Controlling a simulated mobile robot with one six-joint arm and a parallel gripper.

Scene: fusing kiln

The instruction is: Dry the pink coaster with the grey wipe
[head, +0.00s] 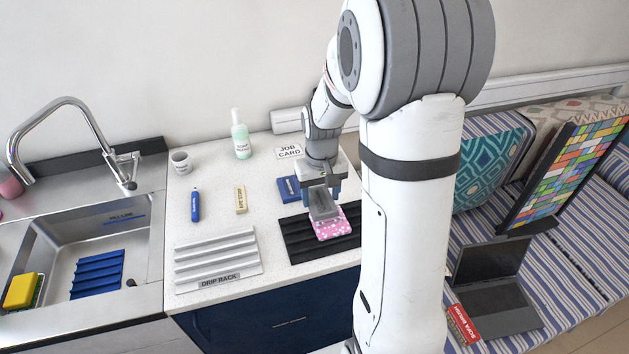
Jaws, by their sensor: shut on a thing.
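My gripper (322,192) is at the right end of the counter, pointing down and shut on the grey wipe (323,207). The grey wipe is a small dark grey block-like piece between the fingers. The pink coaster (333,224) lies directly below it on a black ridged rack (300,243). The wipe covers the coaster's far part in this view. I cannot tell whether the wipe touches the coaster. The coaster's near part shows a pale speckled pattern. My arm hides the rack's right side.
A white ridged drip rack (217,258) stands left of the black rack. A blue block (288,189), a job card (288,152), a soap bottle (240,135), a mug (181,162), a blue pen-like tool (195,204) and a beige bar (241,199) are on the counter. The sink (80,245) is left.

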